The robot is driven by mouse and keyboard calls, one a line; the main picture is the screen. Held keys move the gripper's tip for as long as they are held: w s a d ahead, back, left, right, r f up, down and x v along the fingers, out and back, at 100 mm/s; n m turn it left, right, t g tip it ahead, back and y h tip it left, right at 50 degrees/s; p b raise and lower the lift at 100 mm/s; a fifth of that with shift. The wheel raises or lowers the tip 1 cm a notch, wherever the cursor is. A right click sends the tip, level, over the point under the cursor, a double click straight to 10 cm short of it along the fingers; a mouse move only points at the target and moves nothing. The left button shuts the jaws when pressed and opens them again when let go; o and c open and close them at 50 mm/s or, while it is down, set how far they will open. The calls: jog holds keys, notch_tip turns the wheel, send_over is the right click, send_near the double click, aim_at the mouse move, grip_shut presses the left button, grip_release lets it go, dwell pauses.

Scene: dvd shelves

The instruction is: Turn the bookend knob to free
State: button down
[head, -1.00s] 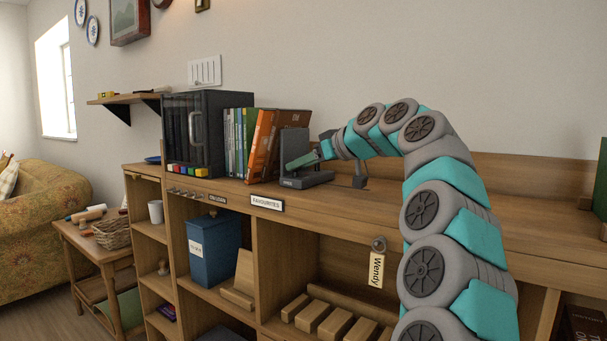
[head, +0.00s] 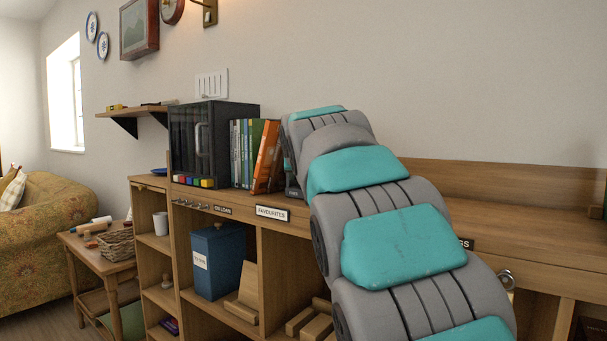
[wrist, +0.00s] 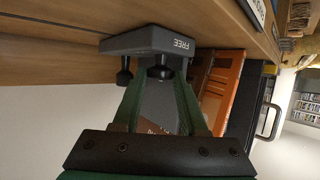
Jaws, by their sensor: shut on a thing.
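The dark grey bookend (wrist: 145,40) shows in the wrist view, its base edge marked FREE. A round black knob (wrist: 160,72) sticks out beside that word. My gripper (wrist: 160,80) has its green fingers on either side of the knob and is shut on it. A second small dark peg (wrist: 124,76) stands just left of the left finger. Which way the knob is turned, I cannot tell. In the head view my arm hides my gripper and nearly all of the bookend; a sliver of the bookend (head: 293,192) shows beside the orange book.
An orange book (head: 266,158) and several thinner ones lean beside the bookend, next to a dark glass-fronted cabinet (head: 213,145). A FAVOURITES label (head: 272,213) is on the shelf's front edge.

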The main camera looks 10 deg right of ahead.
jog(key=shift+a+r+m+h, duration=0.1)
jog(key=shift+a+m+h, duration=0.05)
jog(key=shift+m+h, duration=0.15)
jog(key=shift+c, duration=2.3)
grip_release()
jog(key=shift+s, duration=0.1)
jog(key=shift+v, duration=3.8)
